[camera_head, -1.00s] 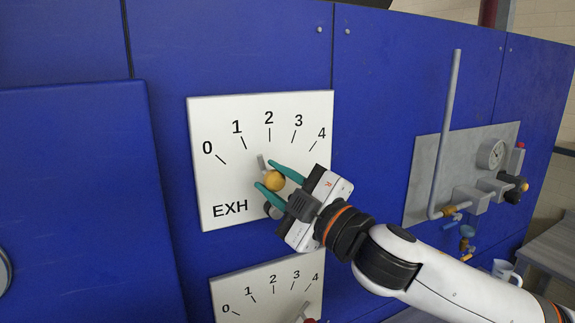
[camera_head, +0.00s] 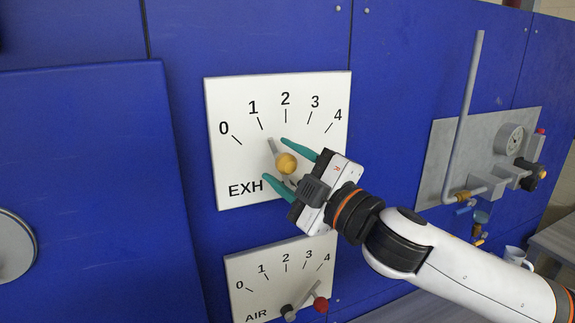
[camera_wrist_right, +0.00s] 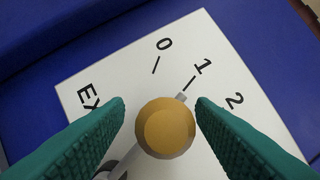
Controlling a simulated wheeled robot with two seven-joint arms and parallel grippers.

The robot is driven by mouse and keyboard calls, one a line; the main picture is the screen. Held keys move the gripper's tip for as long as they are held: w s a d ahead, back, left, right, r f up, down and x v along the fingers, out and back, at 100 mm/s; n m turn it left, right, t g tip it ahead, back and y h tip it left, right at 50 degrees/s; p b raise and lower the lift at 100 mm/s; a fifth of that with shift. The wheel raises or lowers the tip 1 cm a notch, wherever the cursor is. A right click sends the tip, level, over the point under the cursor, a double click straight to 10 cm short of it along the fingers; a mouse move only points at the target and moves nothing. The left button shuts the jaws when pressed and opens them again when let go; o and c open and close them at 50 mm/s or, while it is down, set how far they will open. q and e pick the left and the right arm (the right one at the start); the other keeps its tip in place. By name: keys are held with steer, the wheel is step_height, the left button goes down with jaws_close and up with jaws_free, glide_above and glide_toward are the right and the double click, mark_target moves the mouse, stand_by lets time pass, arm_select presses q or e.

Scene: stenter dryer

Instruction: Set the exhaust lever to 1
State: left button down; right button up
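The white exhaust panel marked EXH (camera_head: 235,165) has a scale from 0 to 4. Its grey lever with a yellow ball knob (camera_head: 287,163) tilts up-left, its tip close to the 1 mark. In the right wrist view the lever tip beside the knob (camera_wrist_right: 165,128) nearly lines up with the 1 mark. My right gripper (camera_head: 274,159) is open, its teal fingers on either side of the knob. The right wrist view shows a gap on both sides of the knob, narrower at the right finger. The lever's pivot is partly hidden. My left gripper is not in view.
Below is a similar AIR panel (camera_head: 260,285) with a red-knobbed lever (camera_head: 321,304). At right, a grey plate (camera_head: 437,160) carries a gauge, valves and a tall pipe. A round grey disc (camera_head: 14,248) shows at the left edge.

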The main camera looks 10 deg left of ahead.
steer(key=shift+d, duration=0.1)
steer(key=shift+s+d+f, duration=0.1)
steer(key=shift+s+d, duration=0.15)
steer(key=shift+d, duration=0.05)
steer(key=b+v, duration=0.4)
steer(key=v, duration=0.7)
